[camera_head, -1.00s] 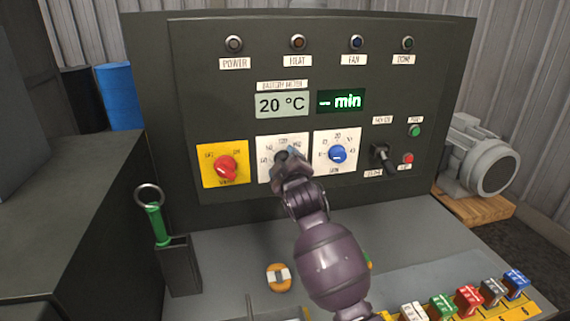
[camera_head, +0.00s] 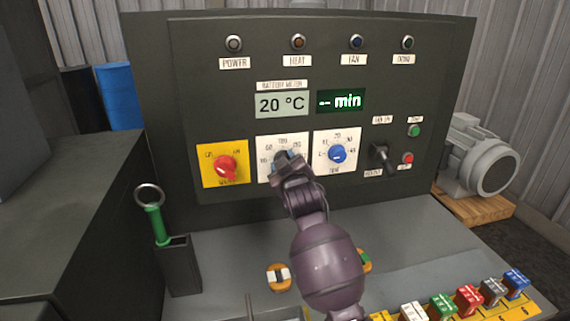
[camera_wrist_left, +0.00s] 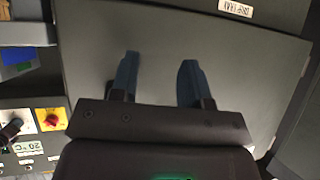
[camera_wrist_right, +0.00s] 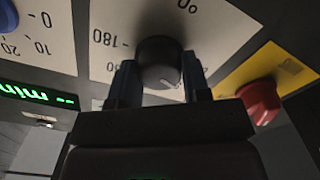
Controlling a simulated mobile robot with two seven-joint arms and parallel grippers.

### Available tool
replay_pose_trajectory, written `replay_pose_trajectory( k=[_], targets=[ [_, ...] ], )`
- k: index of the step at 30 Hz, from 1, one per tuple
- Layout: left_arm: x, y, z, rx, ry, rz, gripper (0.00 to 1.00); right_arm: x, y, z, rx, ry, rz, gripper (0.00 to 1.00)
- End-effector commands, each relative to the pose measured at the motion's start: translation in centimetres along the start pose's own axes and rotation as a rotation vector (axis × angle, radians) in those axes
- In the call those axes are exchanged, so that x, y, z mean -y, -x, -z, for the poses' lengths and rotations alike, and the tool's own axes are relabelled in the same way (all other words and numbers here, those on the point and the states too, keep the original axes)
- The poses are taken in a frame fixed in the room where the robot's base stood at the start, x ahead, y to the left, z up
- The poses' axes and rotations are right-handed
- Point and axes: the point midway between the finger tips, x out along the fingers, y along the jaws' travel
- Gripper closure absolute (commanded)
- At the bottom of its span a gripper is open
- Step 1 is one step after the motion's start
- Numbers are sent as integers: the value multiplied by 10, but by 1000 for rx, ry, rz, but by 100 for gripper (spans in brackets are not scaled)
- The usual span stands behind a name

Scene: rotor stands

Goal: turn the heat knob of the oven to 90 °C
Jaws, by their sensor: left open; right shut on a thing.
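The heat knob is a black dial on a white scale plate (camera_head: 268,147) in the middle row of the oven panel. In the right wrist view the heat knob (camera_wrist_right: 159,62) sits between the fingers of my right gripper (camera_wrist_right: 160,85), which is shut on it. In the head view my right gripper (camera_head: 287,160) covers most of the knob, so its pointer is hidden. The grey display (camera_head: 281,104) reads 20 °C. My left gripper (camera_wrist_left: 158,80) is open and empty above a dark grey surface, and is outside the head view.
A red knob on a yellow plate (camera_head: 223,166) is left of the heat plate. A blue knob (camera_head: 337,154) is close on its right. A black lever (camera_head: 381,156) stands farther right. A holder with a green ringed handle (camera_head: 178,262) stands at the left. Coloured blocks line the front right.

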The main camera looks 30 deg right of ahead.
Motion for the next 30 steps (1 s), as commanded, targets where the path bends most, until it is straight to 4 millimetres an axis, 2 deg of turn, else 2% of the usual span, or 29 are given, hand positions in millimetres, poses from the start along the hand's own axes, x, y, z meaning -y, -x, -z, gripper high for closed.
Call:
replay_pose_trajectory(
  k=[15,30],
  targets=[
    [0,0,0,0,0,0,57,-1,0,0,0,-381,0,80],
    [0,0,0,0,0,0,57,-1,0,0,0,-483,0,80]
  ],
)
